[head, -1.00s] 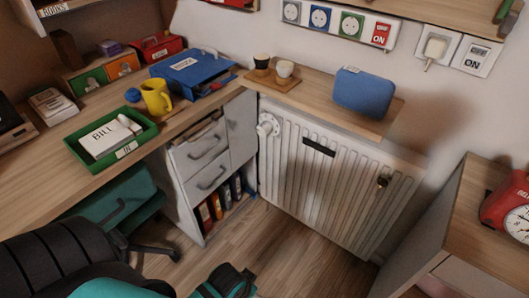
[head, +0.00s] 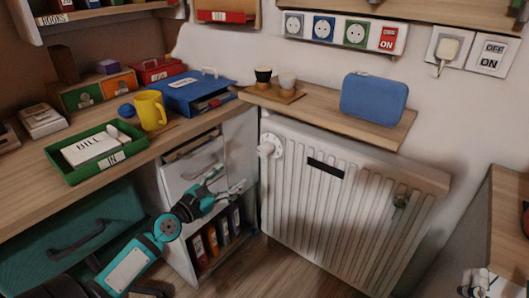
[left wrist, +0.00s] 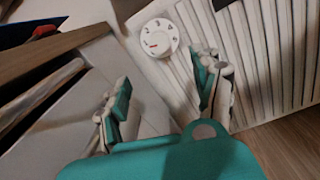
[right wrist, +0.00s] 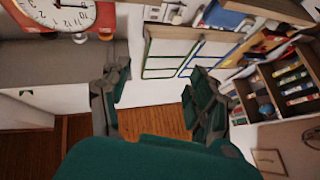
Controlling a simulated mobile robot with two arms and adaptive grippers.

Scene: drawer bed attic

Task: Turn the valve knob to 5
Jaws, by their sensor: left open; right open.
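The white valve knob (head: 268,147) is on the upper left corner of the white ribbed radiator (head: 330,205). In the left wrist view the knob (left wrist: 159,38) shows a round dial with numbers and a red mark at its left side. My left gripper (head: 236,187) is open and empty, below and left of the knob, in front of the grey drawer unit. In the left wrist view the fingers (left wrist: 160,100) stand apart, with the dial beyond them and nothing touching it. My right gripper (right wrist: 158,100) is open and empty, facing a shelf area away from the radiator.
A wooden shelf (head: 350,125) above the radiator holds a blue case (head: 374,98) and two cups. The desk at left carries a green tray (head: 62,168) and a yellow mug (head: 150,110). The drawer unit (head: 238,145) stands close left of the knob.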

